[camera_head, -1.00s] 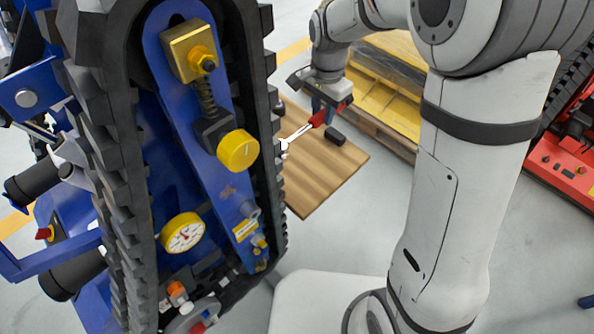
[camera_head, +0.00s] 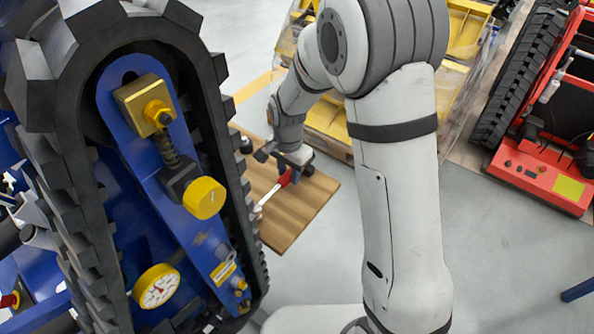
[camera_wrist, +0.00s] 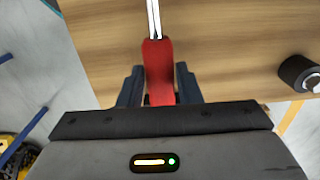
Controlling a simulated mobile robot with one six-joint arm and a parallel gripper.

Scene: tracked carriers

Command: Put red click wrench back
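The red click wrench has a red handle (camera_wrist: 158,70) and a bright metal shaft (camera_wrist: 153,15) that runs out of the top of the wrist view. In the head view its red handle (camera_head: 285,179) shows below my gripper (camera_head: 291,168), with the shaft pointing down and left. My gripper's dark fingers (camera_wrist: 160,88) sit close on both sides of the handle and appear shut on it. The wrench is over the wooden board (camera_head: 305,205); its height above the board is hard to judge. The shaft's far end is partly hidden near the track.
A blue carrier with a large black track (camera_head: 235,175) stands close at left, bearing a yellow knob (camera_head: 204,198) and dial gauge (camera_head: 156,286). A red carrier (camera_head: 540,170) stands at right.

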